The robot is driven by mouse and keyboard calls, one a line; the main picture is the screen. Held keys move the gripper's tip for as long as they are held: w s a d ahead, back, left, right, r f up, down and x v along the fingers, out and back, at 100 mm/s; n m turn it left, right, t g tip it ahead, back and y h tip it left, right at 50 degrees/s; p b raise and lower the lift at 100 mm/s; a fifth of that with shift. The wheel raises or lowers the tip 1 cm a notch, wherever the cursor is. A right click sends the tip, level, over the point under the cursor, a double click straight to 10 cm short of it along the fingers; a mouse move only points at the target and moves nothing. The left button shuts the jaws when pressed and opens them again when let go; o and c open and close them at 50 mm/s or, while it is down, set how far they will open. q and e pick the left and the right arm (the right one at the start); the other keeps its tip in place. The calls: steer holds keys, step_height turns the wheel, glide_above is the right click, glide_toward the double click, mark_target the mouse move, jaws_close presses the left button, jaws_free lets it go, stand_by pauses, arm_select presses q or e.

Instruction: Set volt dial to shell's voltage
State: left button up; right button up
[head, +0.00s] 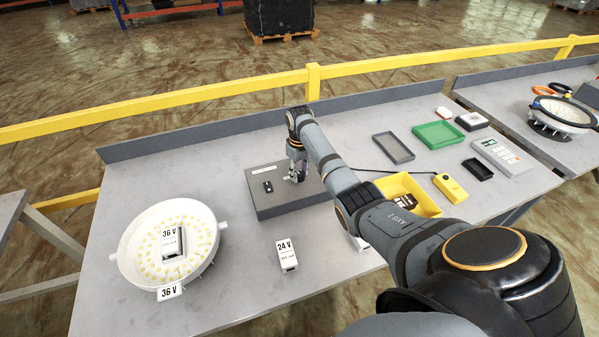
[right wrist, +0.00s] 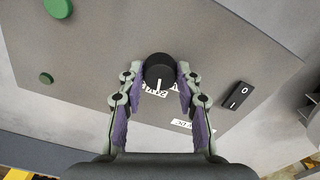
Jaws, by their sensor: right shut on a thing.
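The black volt dial (right wrist: 160,68) with a white pointer line sits on a grey test box (head: 262,205). My right gripper (right wrist: 160,80) is shut on the dial, with a finger on each side. It also shows from above in the head view (head: 296,175), where it hides the dial. Upside-down voltage markings lie beside the dial, partly covered; I cannot read surely which one the pointer meets. The round white shell (head: 124,262) with several LEDs lies at left, and its tag (head: 169,292) reads 36 V. A 36 V driver (head: 172,242) stands in it. My left gripper is not in view.
A 24 V driver (head: 287,254) stands in front. A yellow bin (head: 425,205), grey tray (head: 393,148), green tray (head: 438,135) and yellow device (head: 450,188) are at right.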

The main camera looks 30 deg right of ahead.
steer(key=shift+r+m+p, duration=0.2)
steer(key=shift+m+p, duration=0.3)
steer(key=shift+p, duration=0.1)
steer(key=shift+m+p, duration=1)
steer(key=shift+m, duration=0.1)
steer(key=m+p, duration=0.2)
steer(key=m, duration=0.1)
steer(key=shift+f+m+p, duration=0.1)
steer(key=shift+m+p, duration=0.35)
steer(key=shift+m, duration=0.75)
steer(key=o, duration=1.1)
steer(key=shift+o, duration=0.2)
